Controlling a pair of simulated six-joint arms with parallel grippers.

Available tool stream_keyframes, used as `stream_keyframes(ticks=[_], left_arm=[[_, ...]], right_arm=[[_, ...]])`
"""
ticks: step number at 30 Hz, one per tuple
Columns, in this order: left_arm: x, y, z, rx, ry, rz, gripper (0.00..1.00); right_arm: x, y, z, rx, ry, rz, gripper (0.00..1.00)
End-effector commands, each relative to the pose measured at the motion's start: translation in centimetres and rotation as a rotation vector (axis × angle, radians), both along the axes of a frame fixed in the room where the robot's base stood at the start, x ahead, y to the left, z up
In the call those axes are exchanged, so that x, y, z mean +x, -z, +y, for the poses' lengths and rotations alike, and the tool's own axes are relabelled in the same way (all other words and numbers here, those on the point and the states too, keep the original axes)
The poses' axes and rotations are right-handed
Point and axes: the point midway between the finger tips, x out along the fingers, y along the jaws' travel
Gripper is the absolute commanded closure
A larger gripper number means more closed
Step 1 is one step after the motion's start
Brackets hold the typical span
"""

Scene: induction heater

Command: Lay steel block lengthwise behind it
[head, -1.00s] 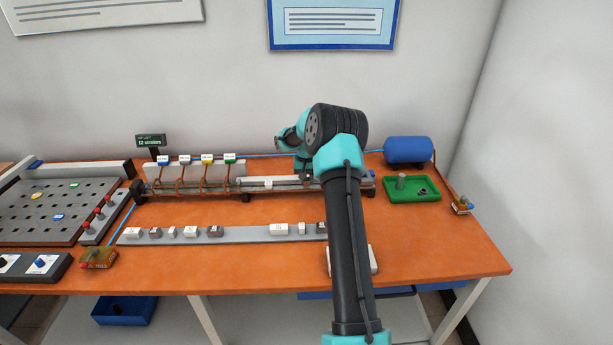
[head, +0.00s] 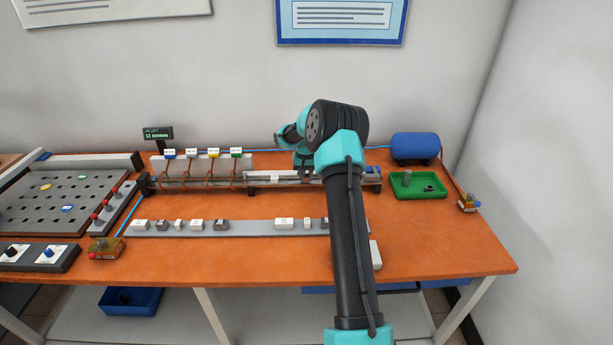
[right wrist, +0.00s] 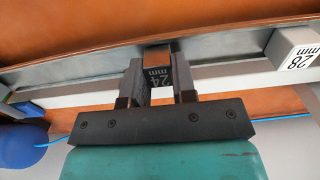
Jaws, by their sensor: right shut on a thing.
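My right gripper (right wrist: 158,82) is shut on a dark, shiny steel block (right wrist: 157,72) marked 24 mm. The block is held at the long rail (right wrist: 90,75); whether it touches the rail floor I cannot tell. A white block (right wrist: 298,48) marked 28 mm sits in the rail, apart from the steel block, to the right in the right wrist view. In the head view the white block (head: 277,178) lies left of my right gripper (head: 304,173), whose fingers and held block are mostly hidden there. My left gripper is out of view.
A grey strip (head: 255,229) with several white and dark blocks lies in front of the rail. Coils with coloured tags (head: 213,153) stand at the rail's left part. A green tray (head: 418,193) and a blue tank (head: 414,146) are on the right. Bare orange table lies in front.

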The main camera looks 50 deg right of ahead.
Motion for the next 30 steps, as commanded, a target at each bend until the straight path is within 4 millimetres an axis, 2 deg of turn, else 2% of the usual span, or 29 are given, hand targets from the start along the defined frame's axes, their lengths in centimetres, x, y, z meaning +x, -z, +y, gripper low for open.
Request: stream_keyframes(ticks=[20, 21, 30], left_arm=[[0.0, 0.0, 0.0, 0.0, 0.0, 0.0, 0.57], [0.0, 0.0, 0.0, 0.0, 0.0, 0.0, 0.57], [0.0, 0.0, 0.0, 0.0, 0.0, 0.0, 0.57]], right_arm=[[0.0, 0.3, -0.01, 0.0, 0.0, 0.0, 1.0], [0.0, 0.3, -0.01, 0.0, 0.0, 0.0, 0.73], [-0.01, 0.31, -0.01, 0.0, 0.0, 0.0, 0.45]])
